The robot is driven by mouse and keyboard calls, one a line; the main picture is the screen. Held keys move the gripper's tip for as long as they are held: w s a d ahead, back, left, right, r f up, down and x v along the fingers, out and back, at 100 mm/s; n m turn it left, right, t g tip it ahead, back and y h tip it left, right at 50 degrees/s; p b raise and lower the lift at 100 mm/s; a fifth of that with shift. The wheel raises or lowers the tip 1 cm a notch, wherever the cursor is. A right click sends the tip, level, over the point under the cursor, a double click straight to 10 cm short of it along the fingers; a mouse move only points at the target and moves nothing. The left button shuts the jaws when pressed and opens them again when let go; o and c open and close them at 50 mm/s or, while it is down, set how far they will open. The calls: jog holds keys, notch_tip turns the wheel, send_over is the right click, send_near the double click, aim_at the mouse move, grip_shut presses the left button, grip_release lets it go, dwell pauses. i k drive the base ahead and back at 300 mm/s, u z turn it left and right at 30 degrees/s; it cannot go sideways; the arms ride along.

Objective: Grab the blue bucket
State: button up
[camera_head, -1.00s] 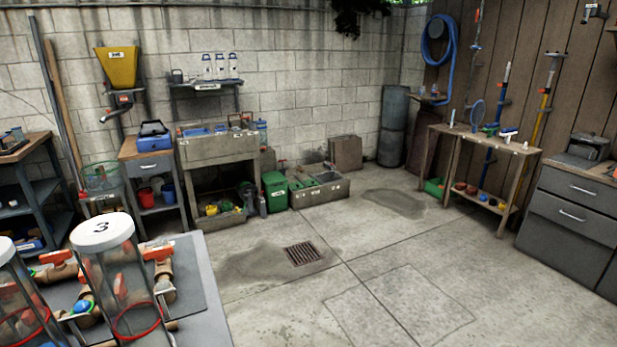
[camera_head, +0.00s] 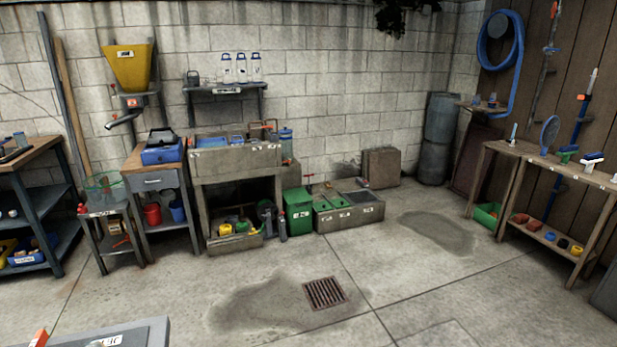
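A small blue bucket (camera_head: 177,210) stands on the lower shelf of the grey drawer stand (camera_head: 149,182), left of the stone sink. It is beside a red bucket (camera_head: 153,214), to the red one's right. Both are small and some way off across the floor. My gripper does not show in the head view.
The concrete floor ahead is open, with a rusty drain grate (camera_head: 324,293). The stone sink (camera_head: 236,165) and a green bin (camera_head: 298,210) stand right of the drawer stand. A small side table (camera_head: 115,238) stands left. A grey tabletop corner (camera_head: 125,334) juts in at bottom left.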

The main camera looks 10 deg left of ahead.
aim_at(177, 210)
jog(key=u, duration=0.2)
jog(key=i, duration=1.25)
jog(key=u, duration=0.65)
jog(key=i, duration=1.15)
jog(key=u, duration=0.85)
jog(key=i, duration=1.4)
jog(key=u, duration=0.4)
